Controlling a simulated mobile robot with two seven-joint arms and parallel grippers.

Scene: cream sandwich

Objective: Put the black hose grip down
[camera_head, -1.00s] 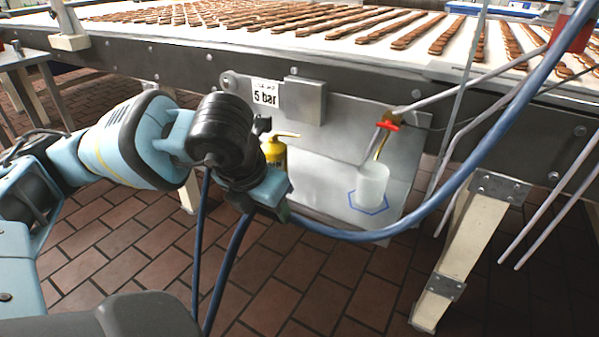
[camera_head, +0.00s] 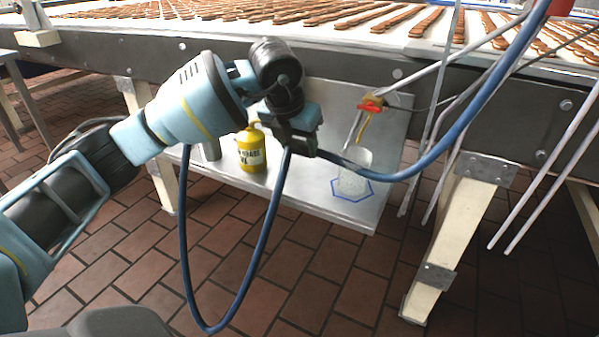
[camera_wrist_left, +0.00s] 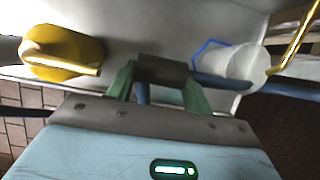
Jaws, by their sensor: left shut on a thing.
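My left gripper (camera_head: 294,150) is shut on the black hose grip, a short dark sleeve on the blue hose. In the left wrist view the black hose grip (camera_wrist_left: 163,70) lies crosswise between the green fingers of the left gripper (camera_wrist_left: 160,88). In the head view the gripper hides most of the grip. The blue hose (camera_head: 441,146) runs from the gripper up to the upper right, and another length hangs in a loop below. The gripper is in front of the metal shelf (camera_head: 300,196). I cannot tell whether the grip touches it. My right gripper is not in view.
A yellow bottle (camera_head: 251,152) stands on the shelf left of the gripper. A translucent white cup (camera_head: 352,180) stands right of it, at a blue hexagon outline (camera_head: 338,193). A red-handled tap (camera_head: 370,107) is above the cup. The conveyor edge (camera_head: 200,46) runs above.

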